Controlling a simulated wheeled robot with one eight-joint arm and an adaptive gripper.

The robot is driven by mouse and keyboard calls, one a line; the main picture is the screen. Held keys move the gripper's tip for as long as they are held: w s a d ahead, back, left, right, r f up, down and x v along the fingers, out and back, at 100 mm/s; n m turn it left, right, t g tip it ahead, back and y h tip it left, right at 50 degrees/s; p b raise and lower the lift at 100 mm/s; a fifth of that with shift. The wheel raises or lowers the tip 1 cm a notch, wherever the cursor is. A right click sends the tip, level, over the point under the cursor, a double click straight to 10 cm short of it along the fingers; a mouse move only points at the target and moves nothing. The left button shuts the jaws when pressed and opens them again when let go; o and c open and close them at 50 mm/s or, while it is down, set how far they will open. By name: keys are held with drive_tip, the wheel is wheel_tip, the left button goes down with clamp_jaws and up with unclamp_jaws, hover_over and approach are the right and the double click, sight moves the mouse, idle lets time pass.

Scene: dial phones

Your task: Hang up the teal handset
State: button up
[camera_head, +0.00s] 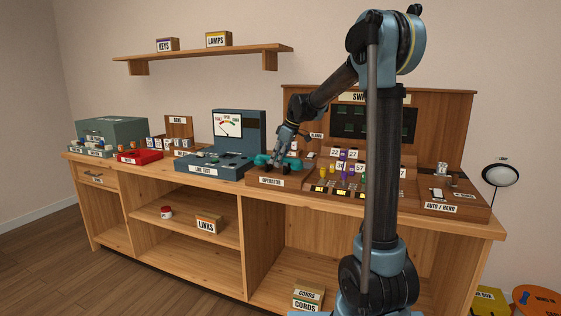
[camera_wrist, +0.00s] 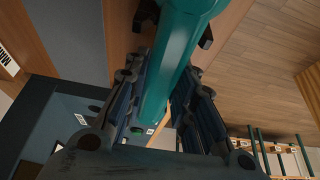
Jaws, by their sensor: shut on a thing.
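The teal handset (camera_head: 284,162) is at the operator box (camera_head: 271,181) on the bench, at the middle of the head view. My gripper (camera_head: 287,145) reaches down to it from above and is shut on it. In the wrist view the handset (camera_wrist: 173,60) runs between my two fingers (camera_wrist: 157,110), with one rounded end near the top of the picture. A dark, prong-like cradle part (camera_wrist: 146,14) shows beside the handset there. I cannot tell whether the handset touches the cradle.
The line test unit (camera_head: 214,165) stands left of the operator box. The switchboard (camera_head: 345,165) with numbered tags and coloured plugs rises to the right. An auto/hand box (camera_head: 452,197) is at the right end. A red tray (camera_head: 139,157) lies further left.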

drive_tip(key=shift+f, duration=0.95)
drive_tip(key=o, duration=1.1)
drive_tip(key=shift+o, duration=1.1)
drive_tip(key=shift+w+r, duration=0.1)
drive_tip(key=shift+r, duration=0.05)
drive_tip(key=shift+r, duration=3.55)
drive_tip(key=shift+r, duration=0.1)
